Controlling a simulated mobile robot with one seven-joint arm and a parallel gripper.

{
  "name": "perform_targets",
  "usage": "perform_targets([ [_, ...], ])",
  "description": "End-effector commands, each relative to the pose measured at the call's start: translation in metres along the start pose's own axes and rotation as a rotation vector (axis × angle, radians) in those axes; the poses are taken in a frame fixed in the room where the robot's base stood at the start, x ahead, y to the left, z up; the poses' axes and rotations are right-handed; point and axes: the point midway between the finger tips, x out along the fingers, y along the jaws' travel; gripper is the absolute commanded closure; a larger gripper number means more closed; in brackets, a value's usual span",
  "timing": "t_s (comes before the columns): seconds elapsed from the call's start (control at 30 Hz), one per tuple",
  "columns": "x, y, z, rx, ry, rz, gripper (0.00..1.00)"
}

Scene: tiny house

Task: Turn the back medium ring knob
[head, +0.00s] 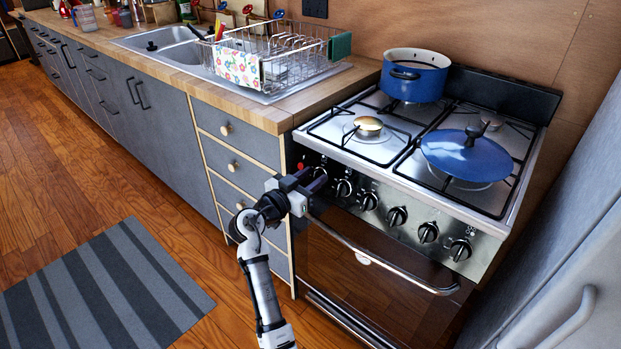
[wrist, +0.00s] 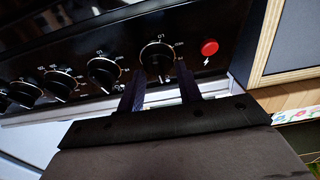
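The stove (head: 409,230) has a row of several black knobs on its dark front panel. The knob nearest the red button (wrist: 157,58) sits between my gripper's (wrist: 161,68) two dark fingers in the wrist view, with one finger on either side. The fingers are open. I cannot tell whether they touch the knob. In the head view, my gripper (head: 311,180) is at the left end of the panel and hides most of that knob. The neighbouring knob (wrist: 103,72) also shows in the head view (head: 344,187). The knob markings are too small to read for burner names.
A red button (wrist: 209,47) is beside the knob. The oven handle (head: 385,265) runs below the panel. A blue pot (head: 415,80) and blue lid (head: 467,155) are on the stovetop. Wooden-edged drawers (head: 236,135) stand left, a fridge (head: 570,230) right. The floor ahead is partly clear.

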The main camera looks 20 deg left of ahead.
Motion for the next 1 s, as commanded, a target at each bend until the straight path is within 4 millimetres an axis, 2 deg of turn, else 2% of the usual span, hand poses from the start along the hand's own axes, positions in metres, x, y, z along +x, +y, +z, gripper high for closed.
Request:
perform_targets([
  [0.03, -0.0002, 0.0, 0.0001, 0.0, 0.0, 0.0, 0.72],
  [0.17, -0.0003, -0.0001, 0.0001, 0.0, 0.0, 0.0, 0.89],
  [0.57, -0.0005, 0.0002, -0.0004, -0.075, -0.001, -0.025, 0.89],
  [1.0, -0.0004, 0.0005, -0.0035, -0.421, -0.003, -0.139, 0.89],
])
